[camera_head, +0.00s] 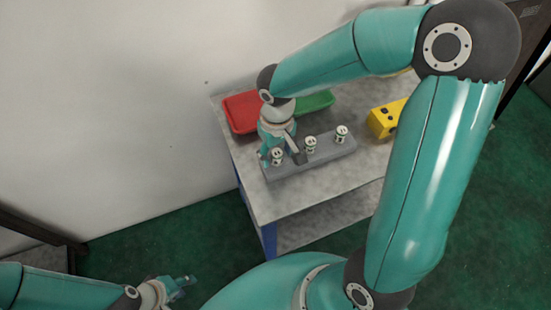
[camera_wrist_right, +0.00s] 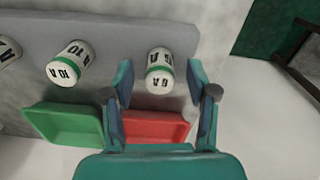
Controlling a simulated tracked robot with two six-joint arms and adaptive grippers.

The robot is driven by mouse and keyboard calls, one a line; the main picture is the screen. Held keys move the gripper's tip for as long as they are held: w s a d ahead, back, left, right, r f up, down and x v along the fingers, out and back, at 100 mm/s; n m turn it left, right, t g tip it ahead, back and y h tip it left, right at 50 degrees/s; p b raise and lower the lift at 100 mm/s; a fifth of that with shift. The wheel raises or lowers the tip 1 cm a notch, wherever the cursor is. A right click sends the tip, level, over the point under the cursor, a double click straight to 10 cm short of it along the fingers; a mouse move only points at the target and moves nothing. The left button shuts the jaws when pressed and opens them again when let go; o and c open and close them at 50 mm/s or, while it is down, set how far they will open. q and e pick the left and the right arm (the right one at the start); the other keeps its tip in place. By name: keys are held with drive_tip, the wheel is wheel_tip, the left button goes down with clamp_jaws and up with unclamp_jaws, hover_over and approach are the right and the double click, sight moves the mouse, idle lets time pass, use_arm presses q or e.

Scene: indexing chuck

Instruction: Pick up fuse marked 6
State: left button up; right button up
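The fuse marked 6 A (camera_wrist_right: 159,72) is a white cylinder with a green band. It stands at the left end of a grey block (camera_head: 326,156) in the head view, where the fuse also shows (camera_head: 277,157). My right gripper (camera_wrist_right: 161,78) is open, with one finger on each side of this fuse and a visible gap on both sides. In the head view my right gripper (camera_head: 278,152) is at the same fuse and partly covers it. My left gripper (camera_head: 184,284) is low at the left, away from the table; its opening is too small to judge.
A fuse marked 10 A (camera_wrist_right: 69,64) and a third fuse (camera_head: 341,134) stand along the block. A red tray (camera_head: 241,110) and a green tray (camera_head: 316,102) lie behind it. A yellow box (camera_head: 386,118) sits to the right. Bare tabletop (camera_head: 300,197) lies in front.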

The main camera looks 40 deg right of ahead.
clamp_jaws()
drive_tip(key=shift+r, duration=0.1)
